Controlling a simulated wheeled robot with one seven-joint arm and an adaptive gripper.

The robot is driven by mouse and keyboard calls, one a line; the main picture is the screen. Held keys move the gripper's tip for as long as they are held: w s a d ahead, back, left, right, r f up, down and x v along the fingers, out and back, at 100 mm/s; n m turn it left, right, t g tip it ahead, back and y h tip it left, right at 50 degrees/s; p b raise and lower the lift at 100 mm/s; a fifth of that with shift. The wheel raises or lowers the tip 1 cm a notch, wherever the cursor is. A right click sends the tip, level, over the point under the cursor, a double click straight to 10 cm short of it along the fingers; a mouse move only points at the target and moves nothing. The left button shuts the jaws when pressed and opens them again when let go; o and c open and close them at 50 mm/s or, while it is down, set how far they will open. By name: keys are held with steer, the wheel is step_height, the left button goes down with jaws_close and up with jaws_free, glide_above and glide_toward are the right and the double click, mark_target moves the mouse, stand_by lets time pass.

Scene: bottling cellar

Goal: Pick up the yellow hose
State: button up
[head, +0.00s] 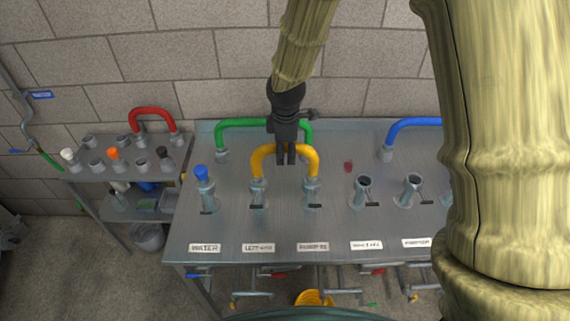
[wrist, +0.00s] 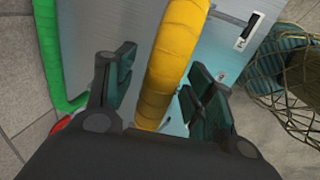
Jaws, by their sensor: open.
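The yellow hose (head: 284,149) is an upside-down U on the steel table. Its two ends sit on the pipe stubs behind the second and third labels from the left. My gripper (head: 286,160) is over the middle of the hose's arch, pointing down. In the wrist view the yellow hose (wrist: 172,60) runs between the two open fingers (wrist: 155,95), with a gap visible on the left side. I cannot tell whether the right finger touches it.
A green hose (head: 240,123) arches close behind the yellow one, and a blue hose (head: 415,122) stands to the right. A blue-capped stub (head: 201,174) is at left. Open stubs (head: 363,183) stand to the right. A side shelf (head: 110,172) holds a red hose (head: 152,111) and caps.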

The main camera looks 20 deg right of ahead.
steer(key=c, duration=1.1)
steer(key=shift+r, duration=0.15)
steer(key=shift+r+b, duration=1.35)
steer(key=shift+r, duration=3.55)
